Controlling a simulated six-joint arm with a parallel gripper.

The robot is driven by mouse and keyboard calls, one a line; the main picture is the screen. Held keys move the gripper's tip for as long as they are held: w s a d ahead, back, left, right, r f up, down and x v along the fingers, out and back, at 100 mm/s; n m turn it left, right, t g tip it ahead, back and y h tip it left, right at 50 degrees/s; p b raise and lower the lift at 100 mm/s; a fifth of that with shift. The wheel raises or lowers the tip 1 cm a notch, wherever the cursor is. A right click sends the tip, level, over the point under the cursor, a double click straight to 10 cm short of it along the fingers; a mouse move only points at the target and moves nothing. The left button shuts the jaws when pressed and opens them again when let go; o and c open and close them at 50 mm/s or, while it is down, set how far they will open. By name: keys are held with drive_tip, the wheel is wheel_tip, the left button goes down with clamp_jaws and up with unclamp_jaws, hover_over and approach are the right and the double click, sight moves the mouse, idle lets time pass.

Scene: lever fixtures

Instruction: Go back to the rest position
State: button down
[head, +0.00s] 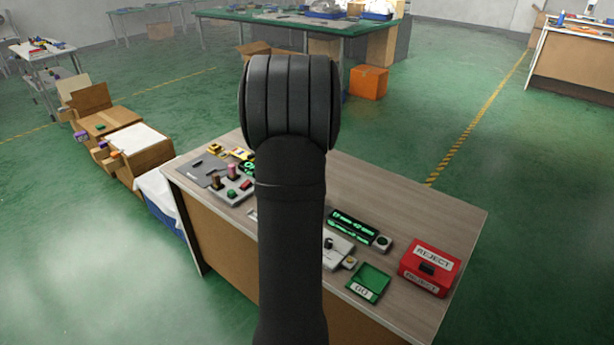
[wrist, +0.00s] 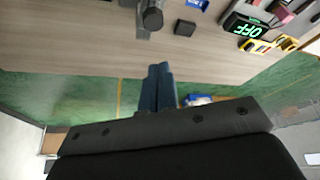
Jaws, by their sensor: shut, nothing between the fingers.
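My gripper (wrist: 158,68) shows in the wrist view with its two dark fingers together and nothing between them. It points towards the wooden bench top and appears apart from everything on it. A grey fixture with a dark round knob (wrist: 152,17) is beyond the fingertips at the top of the wrist view. In the head view my black arm stands upright in front of the bench (head: 420,205) and hides its middle. The gripper itself is hidden there.
On the bench's right are a red REJECT box (head: 430,267), a green GO tray (head: 369,281) and a green-lit display (head: 353,226). A grey panel with lever knobs (head: 228,190) is on the left. The wrist view shows a lit OFF display (wrist: 250,29) and a black block (wrist: 185,28).

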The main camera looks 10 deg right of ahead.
drive_tip(key=shift+f, duration=3.35)
drive_tip(key=c, duration=2.1)
unclamp_jaws()
drive_tip(key=o, duration=0.3)
drive_tip(key=shift+s+r, duration=0.15)
drive_tip(key=o, duration=1.8)
drive_tip(key=s+d+r+m+y, duration=0.2)
drive_tip(key=s+r+m, duration=0.2)
drive_tip(key=s, duration=0.5)
drive_tip(key=shift+r+m, duration=0.35)
drive_tip(key=shift+m, duration=0.55)
drive_tip(key=x, duration=0.9)
drive_tip(key=shift+s+a+f+m, duration=0.2)
drive_tip(key=shift+a+f+m, duration=0.05)
drive_tip(key=shift+f+m, duration=0.05)
